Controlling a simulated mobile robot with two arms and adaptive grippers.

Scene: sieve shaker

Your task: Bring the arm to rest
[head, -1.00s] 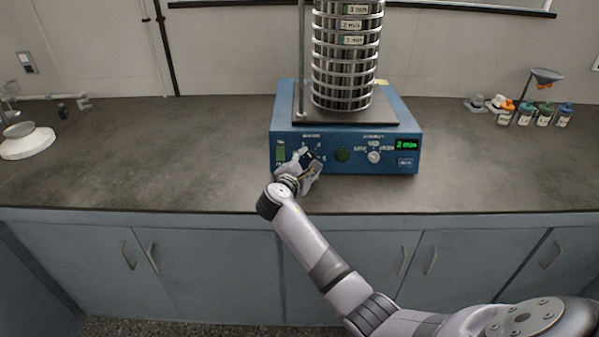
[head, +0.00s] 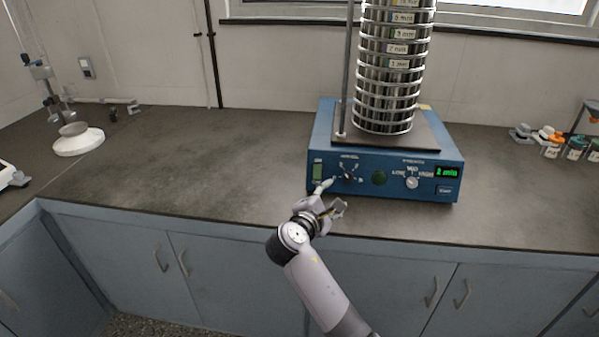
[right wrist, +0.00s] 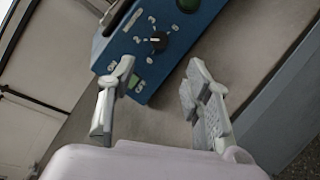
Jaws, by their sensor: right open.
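My right gripper (head: 334,197) is in front of the blue sieve shaker (head: 330,150), close to the left part of its front panel. In the right wrist view my right gripper (right wrist: 160,95) has its fingers spread apart with nothing between them. The shaker's black knob (right wrist: 158,41) shows beyond the fingertips, apart from them. In the head view that knob (head: 348,173) is clear of the gripper. A tall stack of metal sieves (head: 388,90) stands upright on the shaker. My left gripper is not in view.
The grey counter (head: 200,160) is clear left of the shaker. A white-based stand (head: 78,143) is at the far left. Several small bottles (head: 575,150) stand at the right. Cabinets (head: 225,270) lie below the counter's front edge.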

